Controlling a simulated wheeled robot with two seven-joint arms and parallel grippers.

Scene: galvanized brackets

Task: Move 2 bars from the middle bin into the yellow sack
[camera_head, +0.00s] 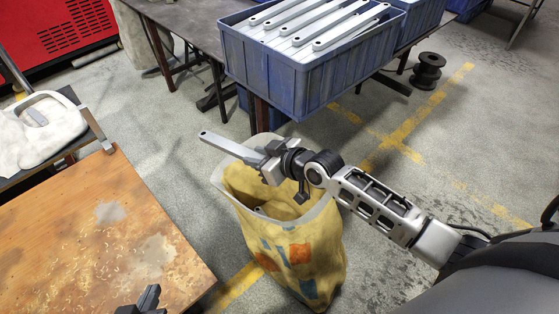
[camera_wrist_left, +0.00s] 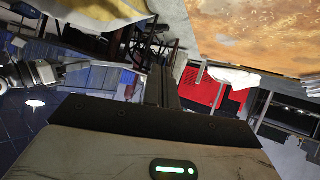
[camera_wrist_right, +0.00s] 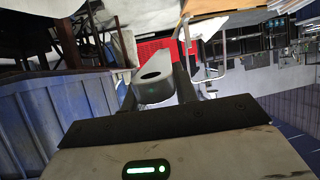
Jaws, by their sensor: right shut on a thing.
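My right gripper (camera_head: 268,165) is shut on a grey bar (camera_head: 225,145), held above the mouth of the yellow sack (camera_head: 300,255). The bar points left past the sack's pale rim. Its near end with a hole shows between the fingers in the right wrist view (camera_wrist_right: 155,88). The sack stands open on the floor; a small part of something grey (camera_head: 261,211) shows inside, mostly hidden. The blue middle bin (camera_head: 290,95) holds several grey bars (camera_head: 310,22) at the table edge. My left gripper (camera_head: 148,298) is low over the wooden table, its fingers together and empty.
A wooden table (camera_head: 100,225) stands left of the sack. Another blue bin (camera_head: 424,20) is right of the middle one. A black spool (camera_head: 427,70) lies on the floor behind. Floor to the right of the sack is clear beneath my arm.

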